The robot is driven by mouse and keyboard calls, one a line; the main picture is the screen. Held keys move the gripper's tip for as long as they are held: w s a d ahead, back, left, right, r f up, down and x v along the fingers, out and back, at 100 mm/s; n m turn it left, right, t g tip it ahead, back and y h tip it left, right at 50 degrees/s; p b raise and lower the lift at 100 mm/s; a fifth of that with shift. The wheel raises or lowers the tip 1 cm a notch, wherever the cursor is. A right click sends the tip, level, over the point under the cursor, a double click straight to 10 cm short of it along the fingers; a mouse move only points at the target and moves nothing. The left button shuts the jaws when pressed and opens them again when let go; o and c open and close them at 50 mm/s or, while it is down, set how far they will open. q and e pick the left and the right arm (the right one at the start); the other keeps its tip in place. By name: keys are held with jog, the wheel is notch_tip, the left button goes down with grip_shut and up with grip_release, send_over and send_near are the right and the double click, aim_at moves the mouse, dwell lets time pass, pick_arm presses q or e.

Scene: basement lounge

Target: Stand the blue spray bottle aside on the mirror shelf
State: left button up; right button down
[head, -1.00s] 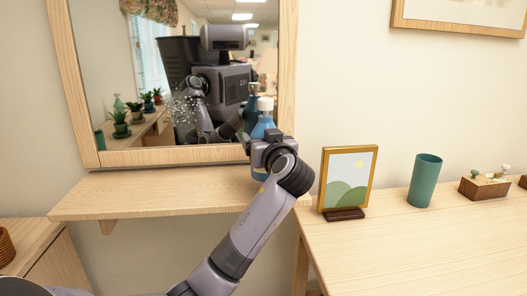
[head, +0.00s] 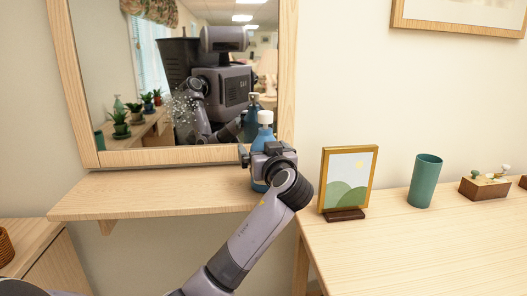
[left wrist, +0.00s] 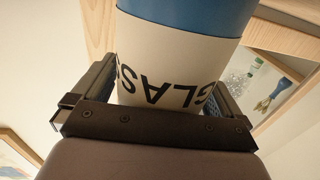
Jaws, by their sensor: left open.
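The blue spray bottle (head: 264,134) with a white top stands upright at the right end of the wooden mirror shelf (head: 150,194). My left gripper (head: 257,152) is around the bottle, in front of it, with its jaws open. In the left wrist view the blue bottle (left wrist: 190,12) and its white "GLASS" label fill the space between the two fingers. My right gripper is not in view, except possibly in the mirror.
The mirror (head: 150,60) rises behind the shelf, with white specks (head: 183,108) on it. Right of the shelf, a wooden table (head: 420,245) holds a picture frame (head: 348,182), a green cup (head: 425,180) and a small wooden box (head: 484,187). The shelf's left and middle are clear.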

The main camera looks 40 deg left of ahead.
pick_arm(q)
jog(key=shift+s+d, duration=0.15)
jog(key=shift+d, duration=0.15)
jog(key=b+v, duration=0.1)
jog(key=v, duration=1)
jog(key=shift+s, duration=0.2)
jog(key=shift+d, duration=0.15)
